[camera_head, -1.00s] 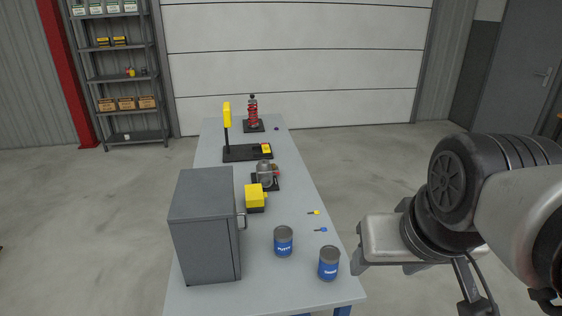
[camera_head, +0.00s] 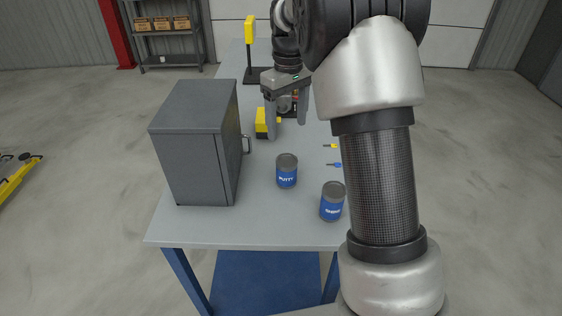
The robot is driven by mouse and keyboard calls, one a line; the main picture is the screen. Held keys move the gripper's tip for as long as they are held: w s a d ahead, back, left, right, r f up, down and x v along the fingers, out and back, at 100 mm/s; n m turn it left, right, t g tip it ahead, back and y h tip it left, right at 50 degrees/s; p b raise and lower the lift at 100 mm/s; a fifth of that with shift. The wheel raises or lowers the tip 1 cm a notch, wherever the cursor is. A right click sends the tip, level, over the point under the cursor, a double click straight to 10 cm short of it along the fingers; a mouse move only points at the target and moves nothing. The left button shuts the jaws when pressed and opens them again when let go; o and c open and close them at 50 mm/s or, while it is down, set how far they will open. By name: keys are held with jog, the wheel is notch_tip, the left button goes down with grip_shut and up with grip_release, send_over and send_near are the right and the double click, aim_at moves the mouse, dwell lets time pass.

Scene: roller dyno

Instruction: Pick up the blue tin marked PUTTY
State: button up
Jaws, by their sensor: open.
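The blue tin marked PUTTY (camera_head: 287,175) stands upright on the grey table (camera_head: 255,228), right of the grey cabinet. It has a grey lid and a white-lettered blue label. A second, similar blue tin (camera_head: 332,203) stands to its right and nearer the front edge; its lettering is too small to read surely. My gripper (camera_head: 287,130) points down with its fingers apart and nothing between them. In the picture it is just above and behind the PUTTY tin, not touching it. My arm covers the right side of the table.
A grey cabinet (camera_head: 190,150) with a side handle stands left of the tins. A yellow and black device (camera_head: 262,122) sits behind, partly hidden by my gripper. Small yellow (camera_head: 331,146) and blue (camera_head: 334,165) keys lie right of the PUTTY tin. The front of the table is clear.

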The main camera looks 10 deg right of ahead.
aim_at(287, 170)
notch_tip(287, 170, down, 18)
jog(key=shift+r+b, duration=0.1)
jog(key=shift+b, duration=0.75)
jog(key=shift+r, duration=0.15)
jog(key=c, duration=1.5)
